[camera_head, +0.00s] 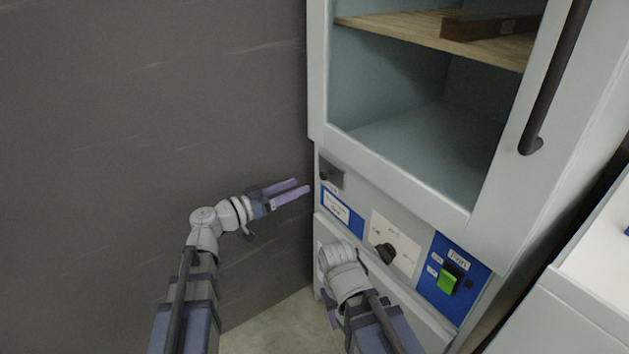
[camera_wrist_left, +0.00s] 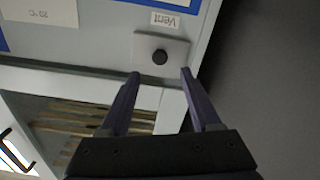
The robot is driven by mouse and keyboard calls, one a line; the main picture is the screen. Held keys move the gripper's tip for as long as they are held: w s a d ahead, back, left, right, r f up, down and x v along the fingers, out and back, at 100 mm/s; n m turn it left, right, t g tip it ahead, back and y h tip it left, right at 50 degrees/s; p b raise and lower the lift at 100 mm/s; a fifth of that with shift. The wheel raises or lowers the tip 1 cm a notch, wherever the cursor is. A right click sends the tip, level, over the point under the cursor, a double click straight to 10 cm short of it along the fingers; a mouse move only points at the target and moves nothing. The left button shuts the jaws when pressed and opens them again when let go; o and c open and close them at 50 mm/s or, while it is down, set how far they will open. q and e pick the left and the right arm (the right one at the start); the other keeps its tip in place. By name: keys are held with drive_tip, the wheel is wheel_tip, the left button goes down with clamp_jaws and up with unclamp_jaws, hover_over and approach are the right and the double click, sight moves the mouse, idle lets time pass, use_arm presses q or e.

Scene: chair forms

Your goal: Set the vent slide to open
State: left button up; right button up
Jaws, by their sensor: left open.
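The vent slide is a small dark round knob on a grey plate (camera_head: 336,178), at the upper left of the cabinet's control panel. In the left wrist view, which shows the panel upside down, the black knob (camera_wrist_left: 160,57) sits near the middle of its plate, next to a white "Vent" label (camera_wrist_left: 165,19). I cannot tell which setting it is at. My left gripper (camera_head: 302,186) is open and empty, just left of the plate; its fingertips (camera_wrist_left: 160,72) appear on either side of the knob, apart from it. My right gripper is mostly hidden below its wrist.
The panel also has a dark rotary dial (camera_head: 385,253) and a green switch (camera_head: 448,280) on a blue plate. Above is the cabinet's glass door with a long dark handle (camera_head: 556,80). A dark wall (camera_head: 150,110) stands close on the left. My right forearm is in front of the lower panel.

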sight(321, 176)
use_arm(q)
drive_tip(key=x, duration=0.7)
drive_tip(key=shift+d, duration=0.1)
drive_tip(key=shift+c, duration=0.4)
clamp_jaws()
idle(0.9)
